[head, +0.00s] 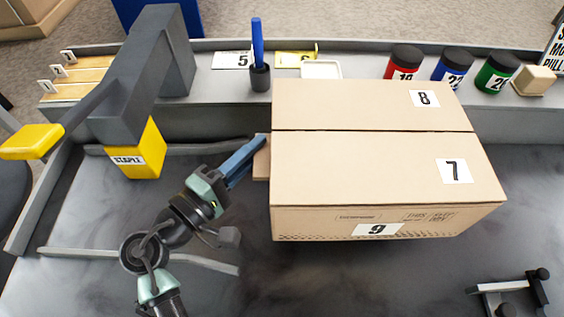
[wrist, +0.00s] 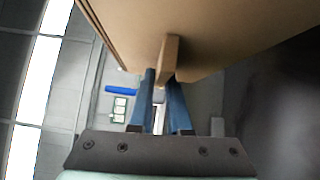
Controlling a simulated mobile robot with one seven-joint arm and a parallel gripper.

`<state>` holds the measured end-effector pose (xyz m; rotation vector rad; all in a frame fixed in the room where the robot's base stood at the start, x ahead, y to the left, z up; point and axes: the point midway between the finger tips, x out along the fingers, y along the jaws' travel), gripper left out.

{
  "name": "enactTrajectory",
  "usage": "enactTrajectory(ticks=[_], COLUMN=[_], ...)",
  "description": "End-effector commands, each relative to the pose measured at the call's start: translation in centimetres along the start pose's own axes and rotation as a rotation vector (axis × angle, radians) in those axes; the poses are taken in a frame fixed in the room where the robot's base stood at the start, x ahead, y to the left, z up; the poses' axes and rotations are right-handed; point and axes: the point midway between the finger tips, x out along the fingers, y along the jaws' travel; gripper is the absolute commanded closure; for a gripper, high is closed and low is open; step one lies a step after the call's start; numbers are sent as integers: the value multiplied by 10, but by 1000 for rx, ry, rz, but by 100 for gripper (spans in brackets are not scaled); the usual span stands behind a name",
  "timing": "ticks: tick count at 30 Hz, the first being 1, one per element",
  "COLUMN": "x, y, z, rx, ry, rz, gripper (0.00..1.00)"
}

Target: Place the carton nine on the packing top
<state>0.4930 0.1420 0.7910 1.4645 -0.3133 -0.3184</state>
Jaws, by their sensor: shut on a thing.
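The carton nine (head: 390,175) is a large cardboard box, with 9 on its front face and 7 and 8 on its two top flaps. It looks level over the dark grey top (head: 90,215); I cannot tell whether it touches it. My gripper (head: 256,148) reaches its left side with blue fingers. The fingers are shut on a small cardboard-coloured tab (head: 262,162) on that side. In the wrist view, my gripper (wrist: 165,80) holds the tab (wrist: 168,55) against the carton (wrist: 215,25). The carton's far side is hidden.
A grey press (head: 165,55) with a yellow handle and a STAPLE label stands left. A raised back ledge (head: 225,88) holds a blue pen (head: 257,45), red (head: 403,63), blue and green jars, and number cards. A black clamp (head: 510,292) lies front right. The front middle is clear.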

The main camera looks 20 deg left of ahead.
Motion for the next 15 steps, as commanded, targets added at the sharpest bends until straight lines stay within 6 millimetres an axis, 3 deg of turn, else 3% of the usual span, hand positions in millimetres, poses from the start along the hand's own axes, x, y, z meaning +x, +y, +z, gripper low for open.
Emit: enactTrajectory(ticks=[6,15], x=[-1,-1], y=[-43,-69], z=[-4,-6], rx=[-6,-5], ry=[1,0], rz=[3,3], gripper=[100,100])
